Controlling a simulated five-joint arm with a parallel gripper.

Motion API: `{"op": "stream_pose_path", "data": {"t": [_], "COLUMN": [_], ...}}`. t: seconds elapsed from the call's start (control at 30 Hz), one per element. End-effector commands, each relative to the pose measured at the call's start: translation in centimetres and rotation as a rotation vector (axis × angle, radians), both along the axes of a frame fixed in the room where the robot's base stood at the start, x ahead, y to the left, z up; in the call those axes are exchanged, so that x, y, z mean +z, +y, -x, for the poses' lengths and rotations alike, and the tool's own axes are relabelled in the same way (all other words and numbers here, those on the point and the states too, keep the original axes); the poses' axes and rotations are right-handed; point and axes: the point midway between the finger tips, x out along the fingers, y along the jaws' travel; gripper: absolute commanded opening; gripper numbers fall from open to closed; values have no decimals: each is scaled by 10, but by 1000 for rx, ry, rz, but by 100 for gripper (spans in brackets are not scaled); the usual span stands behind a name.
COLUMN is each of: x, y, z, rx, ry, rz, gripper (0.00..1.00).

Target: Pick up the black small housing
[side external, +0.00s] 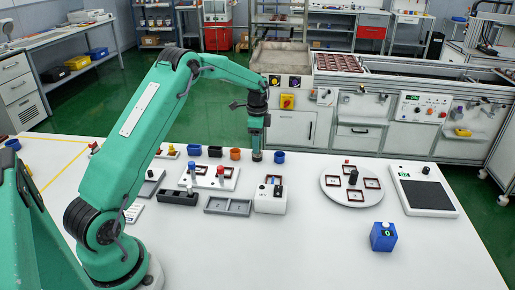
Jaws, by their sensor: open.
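A small black cup-shaped piece (215,151), which looks like the black small housing, stands on the white table in a row of small housings. A blue housing (194,149) is to its left and an orange housing (235,154) to its right. My gripper (257,153) points straight down at the right part of this row, between the orange housing and another blue housing (279,157). It is right of the black piece and apart from it. A small dark form shows at the fingertips; I cannot tell whether it is a separate piece. My jaws are open, though small in this view.
In front of the row are a white fixture with coloured knobs (232,183), a grey two-part tray (228,206) and a white box with a switch (271,202). A round plate (332,189), a scale-like device (414,198) and a blue counter (383,240) stand right.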

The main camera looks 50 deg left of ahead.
Motion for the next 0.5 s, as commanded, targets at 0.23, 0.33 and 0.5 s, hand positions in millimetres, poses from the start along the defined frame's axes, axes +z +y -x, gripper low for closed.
{"op": "stream_pose_path", "data": {"t": [0.23, 0.33, 0.5], "x": [-16, -27, -45], "y": [0, 1, 1], "z": [0, -1, -1], "rx": [0, 0, 0], "ry": [3, 3, 2], "rz": [1, 1, 1], "gripper": [61, 61, 61]}}
